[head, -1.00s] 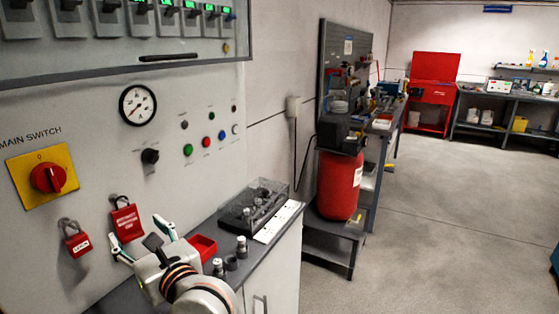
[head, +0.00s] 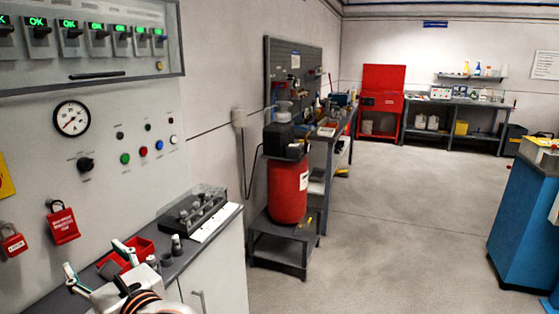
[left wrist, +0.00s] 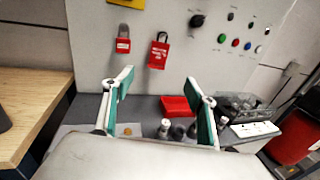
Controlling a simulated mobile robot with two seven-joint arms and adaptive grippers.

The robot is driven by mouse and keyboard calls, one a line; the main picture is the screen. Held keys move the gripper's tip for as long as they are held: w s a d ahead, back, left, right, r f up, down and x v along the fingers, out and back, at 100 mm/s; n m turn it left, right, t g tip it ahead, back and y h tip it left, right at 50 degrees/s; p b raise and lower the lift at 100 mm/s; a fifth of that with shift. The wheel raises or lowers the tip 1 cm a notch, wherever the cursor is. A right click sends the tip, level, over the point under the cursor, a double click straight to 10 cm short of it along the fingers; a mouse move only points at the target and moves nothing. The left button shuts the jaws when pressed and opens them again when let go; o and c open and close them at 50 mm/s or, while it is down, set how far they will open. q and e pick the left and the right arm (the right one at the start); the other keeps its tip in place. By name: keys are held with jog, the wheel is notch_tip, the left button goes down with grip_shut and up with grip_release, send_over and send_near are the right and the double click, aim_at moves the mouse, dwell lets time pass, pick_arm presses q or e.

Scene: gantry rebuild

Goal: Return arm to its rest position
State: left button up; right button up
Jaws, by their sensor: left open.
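My left gripper (head: 94,258) is at the lower left of the head view, over the grey counter (head: 218,222) in front of the control panel. Its two fingers with green pads stand wide apart and hold nothing; they also show in the left wrist view (left wrist: 160,88). Behind the fingers, a red padlock (left wrist: 122,44) and a red tag lock (left wrist: 158,54) hang on the panel. My right gripper is in neither view.
A red bin (left wrist: 178,106), small metal parts (head: 177,245) and a clear-lidded case (head: 194,208) are close by on the counter. A wooden bench top (left wrist: 25,110) stands left in the wrist view. A red tank (head: 287,188) is further right. Open floor (head: 390,230) lies beyond.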

pick_arm(q)
jog(key=w+d+m+t+h, duration=0.1)
jog(key=d+m+t+h, duration=0.2)
jog(key=d+m+t, duration=0.65)
jog(key=d+m+t+h, duration=0.2)
jog(key=m+t+h, duration=0.15)
jog(key=m, duration=1.15)
jog(key=d+f+m+g+h, duration=0.1)
jog(key=d+f+m+h, duration=0.3)
jog(key=f+m+h, duration=0.3)
jog(key=d+f+m+h, duration=0.4)
jog(key=d+f+m, duration=0.1)
jog(key=f+m, duration=0.35)
jog(key=s+f+m+g, duration=0.5)
jog(key=s+f+m, duration=0.1)
jog(key=f, duration=0.7)
jog(key=s+a+f+m+g, duration=0.1)
jog(key=s+f+m+g, duration=0.4)
jog(key=f, duration=0.8)
jog(key=shift+s+f+m+h, duration=0.35)
jog(key=shift+s+m, duration=0.25)
jog(key=shift+s, duration=0.65)
jog(key=shift+a+r, duration=0.1)
